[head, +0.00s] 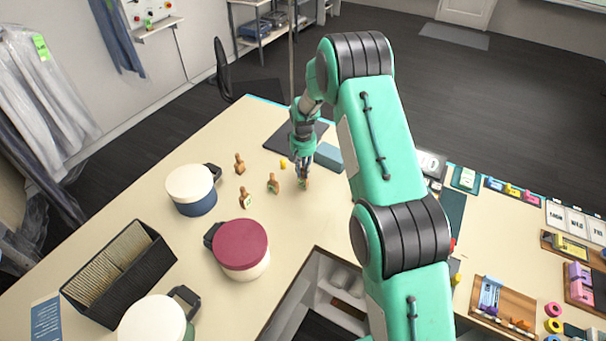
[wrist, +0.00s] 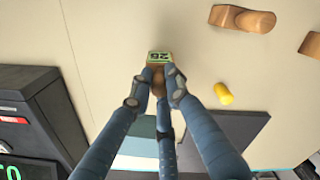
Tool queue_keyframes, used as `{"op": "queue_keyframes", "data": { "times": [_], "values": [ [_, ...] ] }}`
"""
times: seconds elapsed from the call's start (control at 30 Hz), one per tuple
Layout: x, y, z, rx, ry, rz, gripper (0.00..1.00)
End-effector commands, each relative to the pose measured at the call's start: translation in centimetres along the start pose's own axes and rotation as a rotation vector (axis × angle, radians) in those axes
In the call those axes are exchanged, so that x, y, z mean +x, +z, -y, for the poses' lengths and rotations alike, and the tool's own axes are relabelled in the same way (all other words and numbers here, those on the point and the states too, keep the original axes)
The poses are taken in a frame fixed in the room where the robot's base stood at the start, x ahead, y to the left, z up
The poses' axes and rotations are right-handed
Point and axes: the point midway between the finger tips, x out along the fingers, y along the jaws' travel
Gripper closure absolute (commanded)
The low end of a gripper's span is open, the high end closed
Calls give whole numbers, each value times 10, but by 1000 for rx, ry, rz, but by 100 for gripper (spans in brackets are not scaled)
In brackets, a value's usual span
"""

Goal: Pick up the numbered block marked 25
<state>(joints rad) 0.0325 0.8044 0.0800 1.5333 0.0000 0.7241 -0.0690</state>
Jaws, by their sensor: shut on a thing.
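The numbered block (wrist: 159,57) is a small wooden stamp-like piece with a green label that reads as 25, turned upside down in the wrist view. My gripper (wrist: 158,76) has its fingers shut on the brown wooden handle of this block. In the head view my gripper (head: 302,175) points down over the cream table, with the block (head: 305,185) small and partly hidden at its fingertips. I cannot tell whether the block touches the table.
Similar wooden stamps (head: 273,184) (head: 245,198) (head: 239,163) stand to the left. A small yellow piece (wrist: 223,94) lies close by. A dark mat (head: 283,140) and a blue-grey box (head: 329,156) are behind. Round lidded containers (head: 241,245) (head: 191,186) stand nearer left.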

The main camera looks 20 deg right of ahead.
Motion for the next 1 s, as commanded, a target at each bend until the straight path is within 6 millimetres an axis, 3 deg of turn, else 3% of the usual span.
{"op": "queue_keyframes", "data": {
  "times": [0.17, 0.27, 1.0],
  "values": [
    [-21, -1, 0, 0, 0, -3, 100],
    [-24, 11, 1, 0, 0, 0, 100],
    [-34, 128, 9, 0, 0, 0, 100]
  ]
}}
